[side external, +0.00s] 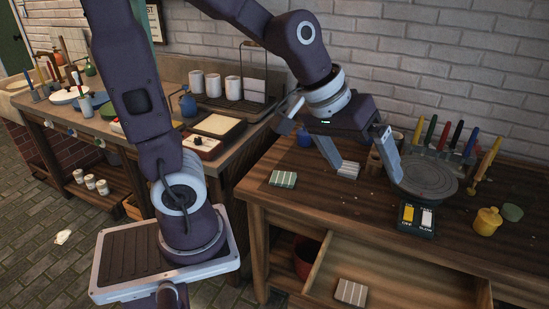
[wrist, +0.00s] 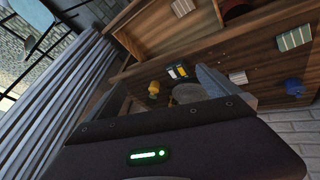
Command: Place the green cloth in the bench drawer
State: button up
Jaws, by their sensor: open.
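The green cloth (side external: 283,179), folded and striped with white, lies flat on the bench top near its left front edge; it also shows at the upper right of the wrist view (wrist: 293,37). The bench drawer (side external: 400,282) is pulled open below the bench top. A grey-white striped cloth (side external: 351,292) lies inside it. My gripper (side external: 366,172) is open and empty above the bench, right of and behind the green cloth. A pale striped cloth (side external: 348,171) lies on the bench by its left finger. In the wrist view the gripper (wrist: 165,92) shows nothing held.
Coloured tools stand upright behind. A yellow jar (side external: 487,222) is at the right, a blue jar (side external: 304,136) at the back left. Bench top around the green cloth is clear.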

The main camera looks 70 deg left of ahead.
jog(key=s+a+r+m, duration=0.1)
jog(key=s+m, duration=0.1)
jog(key=s, duration=0.5)
jog(key=s+a+r+m+y, duration=0.1)
jog(key=s+m, duration=0.2)
jog(key=s, duration=0.4)
jog(key=shift+s+r, duration=0.25)
jog(key=shift+s, duration=0.15)
jog(key=w+a+f+n+y, duration=0.1)
jog(key=w+a+n, duration=0.1)
jog(key=w+a, duration=0.35)
jog(key=n+g+y, duration=0.3)
jog(key=n+g, duration=0.1)
jog(key=n, duration=0.5)
send_over(283, 177)
jog(key=s+d, duration=0.2)
jog(key=d, duration=0.2)
notch_tip(283, 177, down, 27)
jog(key=shift+t, duration=0.3)
jog(key=x, duration=0.3)
jog(key=a+x, duration=0.1)
jog(key=x, duration=0.3)
jog(key=shift+a, duration=0.15)
